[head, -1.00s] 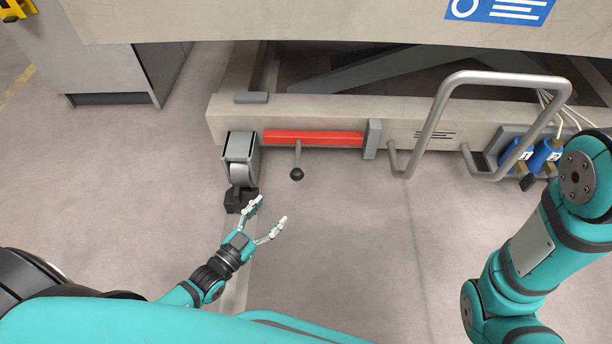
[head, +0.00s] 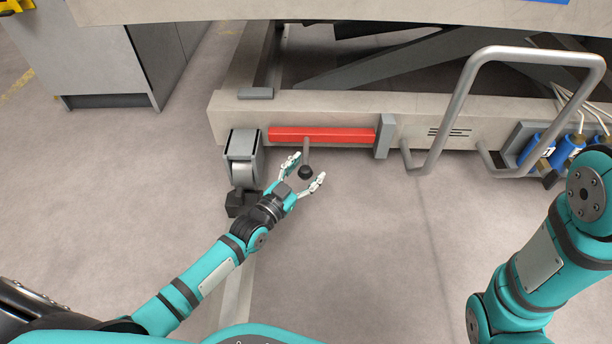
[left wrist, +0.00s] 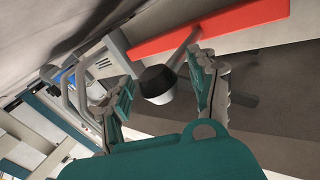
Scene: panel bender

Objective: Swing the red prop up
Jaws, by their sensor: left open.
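The red prop (head: 330,135) lies level along the front of the machine's lower beam. A grey handle (head: 306,150) with a black knob (head: 305,172) sticks out from it. My left gripper (head: 306,168) is open, with its fingers on either side of the knob in the head view. In the left wrist view, the black knob (left wrist: 158,84) shows between the open fingertips, with the red prop (left wrist: 210,28) beyond. I cannot tell whether the fingers touch the knob. My right gripper is outside the frames; only my right arm shows at the right.
A grey caster wheel (head: 243,160) stands left of the prop, with a black block (head: 241,203) below it. A grey bracket (head: 384,136) sits at the prop's right end. A bent tube handle (head: 462,110) and blue cylinders (head: 538,150) are farther right. Open floor lies in front.

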